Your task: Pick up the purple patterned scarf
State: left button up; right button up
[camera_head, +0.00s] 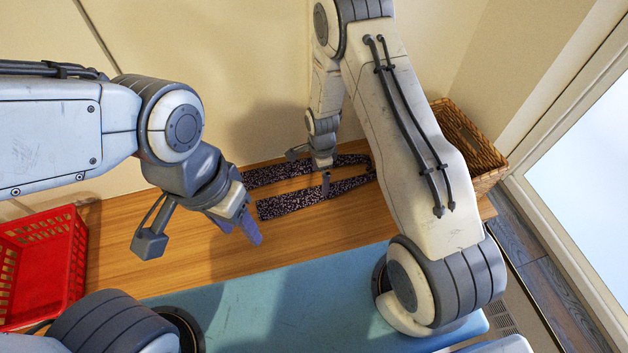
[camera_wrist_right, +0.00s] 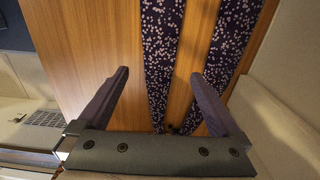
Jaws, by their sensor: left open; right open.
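The purple patterned scarf (camera_head: 300,198) lies flat on the wooden bench top, folded into two long strips with a gap of wood between them. Its right end is partly hidden behind my right arm. In the right wrist view the scarf (camera_wrist_right: 160,50) runs between the open fingers as two speckled strips. My right gripper (camera_head: 325,182) is open above the scarf; it also shows in the right wrist view (camera_wrist_right: 160,95). I cannot tell whether it touches the cloth. My left gripper (camera_head: 245,228) is open and empty, just left of the scarf's left end.
A red plastic basket (camera_head: 78,255) stands at the left. A wicker basket (camera_head: 470,138) stands at the right end of the bench (camera_head: 140,240). A blue cushioned surface (camera_head: 290,300) lies in front. The wall is close behind the scarf.

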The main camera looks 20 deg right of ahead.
aim_at(319, 192)
notch_tip(319, 192, down, 7)
jog(key=shift+a+f+b, duration=0.1)
jog(key=shift+b, duration=0.4)
jog(key=c, duration=1.4)
jog(key=shift+c, duration=0.2)
jog(key=shift+r, duration=0.2)
